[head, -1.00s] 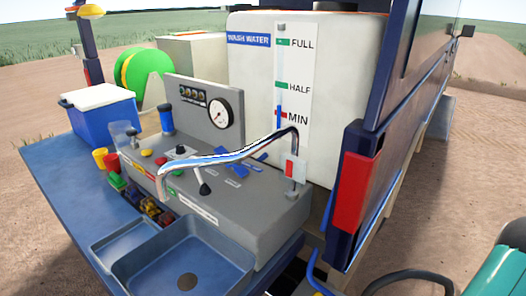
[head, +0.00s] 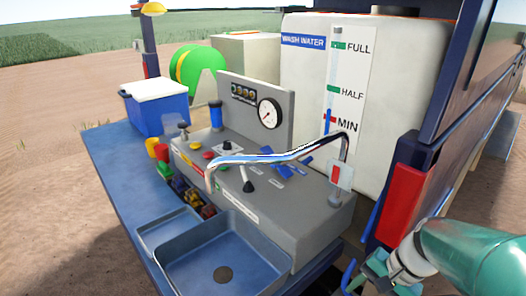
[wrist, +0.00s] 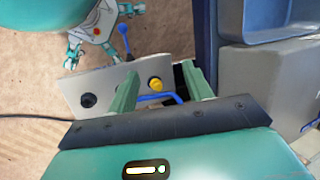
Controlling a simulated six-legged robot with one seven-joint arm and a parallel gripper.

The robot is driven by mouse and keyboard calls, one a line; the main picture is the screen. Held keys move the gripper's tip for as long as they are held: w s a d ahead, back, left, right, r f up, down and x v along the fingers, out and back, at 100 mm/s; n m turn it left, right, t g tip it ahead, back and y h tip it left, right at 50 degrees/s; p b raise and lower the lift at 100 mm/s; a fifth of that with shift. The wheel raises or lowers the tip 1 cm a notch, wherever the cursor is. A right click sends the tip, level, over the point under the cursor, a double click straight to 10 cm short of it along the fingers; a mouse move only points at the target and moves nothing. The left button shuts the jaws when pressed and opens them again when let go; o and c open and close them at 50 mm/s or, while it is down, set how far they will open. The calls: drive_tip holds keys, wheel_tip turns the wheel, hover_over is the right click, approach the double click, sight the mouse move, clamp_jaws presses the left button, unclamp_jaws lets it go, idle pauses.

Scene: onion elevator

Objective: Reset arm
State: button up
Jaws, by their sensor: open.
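My gripper (wrist: 161,83) is open, with its two green fingers apart and nothing seen held between them. In the wrist view, a pale panel (wrist: 75,92) with a black knob and a yellow knob (wrist: 155,84) lies beyond the fingers. A blue handle (wrist: 158,98) shows between the fingers; I cannot tell whether they touch it. In the head view, my teal arm reaches in from the lower right, with the gripper end near the bench's right side, partly hidden.
A blue sink (head: 215,262) and a grey control console (head: 300,205) with a curved tap (head: 270,157) stand left of my arm. A white wash water tank (head: 395,100) and a dark blue frame post (head: 398,195) are behind. A blue cooler (head: 160,112) sits at the far left.

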drive_tip(key=s+a+r+n+t+h, duration=0.3)
drive_tip(key=a+r+n+t+h, duration=0.1)
drive_tip(key=a+r+n, duration=0.4)
wheel_tip(320, 180, up, 2)
drive_tip(key=shift+a+r+n+h, duration=0.25)
drive_tip(key=shift+a+n+h, duration=0.1)
drive_tip(key=shift+n, duration=0.35)
drive_tip(key=shift+s, duration=0.1)
drive_tip(key=c, duration=0.3)
drive_tip(key=shift+d, duration=0.2)
